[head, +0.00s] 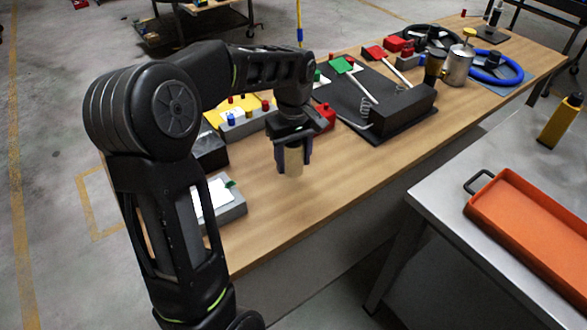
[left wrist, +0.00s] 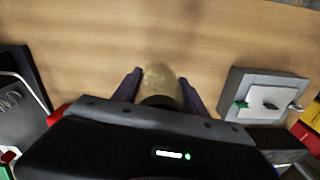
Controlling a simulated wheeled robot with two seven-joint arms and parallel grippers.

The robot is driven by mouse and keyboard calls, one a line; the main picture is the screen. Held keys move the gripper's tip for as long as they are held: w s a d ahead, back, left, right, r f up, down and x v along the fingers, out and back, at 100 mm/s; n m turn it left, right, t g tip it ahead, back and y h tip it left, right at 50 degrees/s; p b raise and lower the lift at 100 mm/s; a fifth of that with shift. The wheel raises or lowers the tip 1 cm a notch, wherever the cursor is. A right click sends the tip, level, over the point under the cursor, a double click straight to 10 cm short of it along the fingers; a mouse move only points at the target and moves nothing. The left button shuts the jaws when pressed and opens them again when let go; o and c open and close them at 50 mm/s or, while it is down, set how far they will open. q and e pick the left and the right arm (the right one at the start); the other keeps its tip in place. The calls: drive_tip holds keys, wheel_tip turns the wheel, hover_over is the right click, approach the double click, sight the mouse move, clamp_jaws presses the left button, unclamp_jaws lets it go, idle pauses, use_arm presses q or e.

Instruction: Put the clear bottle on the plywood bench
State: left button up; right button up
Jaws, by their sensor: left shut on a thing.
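My left gripper (head: 293,158) is shut on the clear bottle (head: 294,163), a pale, yellowish see-through thing that is upright between the fingers. The gripper hides its upper part. In the left wrist view the bottle (left wrist: 161,84) shows between the two dark fingers (left wrist: 160,92). The plywood bench (head: 300,205) has a light wood top and runs from the lower left to the far right. The bottle is over a bare part of this top; I cannot tell whether its base touches the wood. My right gripper is not in view.
Grey boxes (head: 225,203) and a yellow-topped box (head: 240,120) line the bench's left edge. A black board (head: 350,100) with springs lies behind the gripper. A metal can (head: 458,65) and a blue ring (head: 497,70) are farther back. A grey table with an orange tray (head: 530,220) stands right.

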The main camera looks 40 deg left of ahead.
sight(293, 170)
use_arm(q)
drive_tip(key=shift+f, duration=1.85)
drive_tip(key=shift+f, duration=0.1)
drive_tip(key=o, duration=1.4)
drive_tip(key=shift+c, duration=0.2)
wheel_tip(293, 170, up, 12)
drive_tip(key=shift+r, duration=0.15)
